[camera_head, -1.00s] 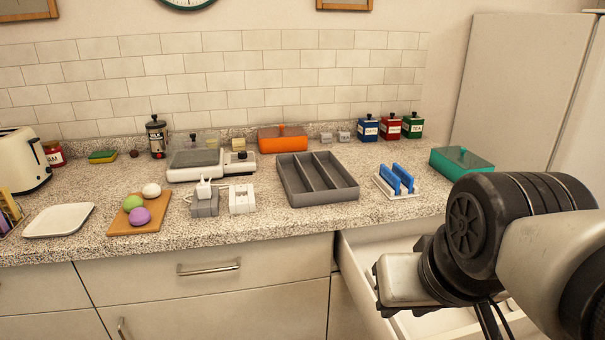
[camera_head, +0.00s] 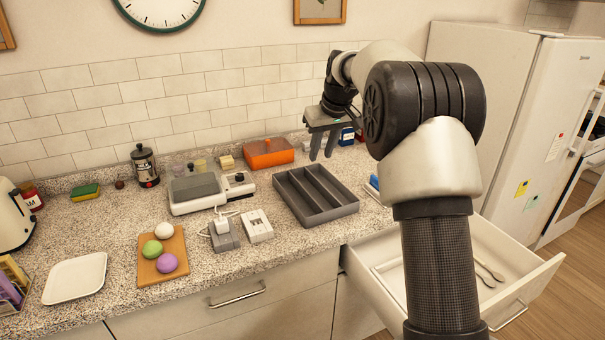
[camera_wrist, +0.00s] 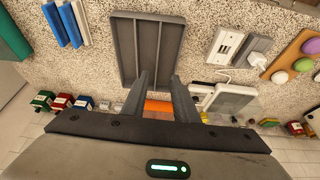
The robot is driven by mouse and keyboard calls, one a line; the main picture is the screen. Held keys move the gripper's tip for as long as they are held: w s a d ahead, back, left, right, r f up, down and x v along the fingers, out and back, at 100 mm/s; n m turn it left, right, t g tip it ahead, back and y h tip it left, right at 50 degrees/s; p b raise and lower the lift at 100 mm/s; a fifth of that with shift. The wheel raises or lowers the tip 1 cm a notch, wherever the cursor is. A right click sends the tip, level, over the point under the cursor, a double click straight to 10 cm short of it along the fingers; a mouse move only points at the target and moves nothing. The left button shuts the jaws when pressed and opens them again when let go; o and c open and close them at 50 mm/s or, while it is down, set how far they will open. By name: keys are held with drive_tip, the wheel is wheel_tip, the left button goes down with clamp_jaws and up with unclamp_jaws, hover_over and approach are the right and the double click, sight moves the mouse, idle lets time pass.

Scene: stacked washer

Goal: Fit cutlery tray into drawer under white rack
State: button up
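The grey cutlery tray (camera_head: 318,199) sits empty on the counter, its long compartments facing up; it also fills the upper middle of the wrist view (camera_wrist: 148,55). The white rack holding blue pieces is mostly behind my arm in the head view; it shows at upper left in the wrist view (camera_wrist: 83,30). The drawer (camera_head: 528,288) below it stands open, partly hidden by my arm, with spoon-like utensils (camera_head: 488,272) inside. My gripper (camera_head: 322,156) is raised above the back of the counter behind the tray, fingers apart and empty (camera_wrist: 158,80).
An orange box (camera_head: 270,153) stands behind the tray and a white scale (camera_head: 205,192) to its left. White sockets (camera_head: 257,226) lie near its left side. Canisters (camera_wrist: 60,103) line the back. A fridge (camera_head: 500,120) stands at right.

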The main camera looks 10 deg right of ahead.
drive_tip(key=p, duration=0.1)
approach(307, 192)
drive_tip(key=shift+w+p+x, duration=0.2)
drive_tip(key=shift+p+x, duration=0.8)
drive_tip(key=shift+x, duration=3.45)
drive_tip(key=shift+r, duration=0.15)
clamp_jaws()
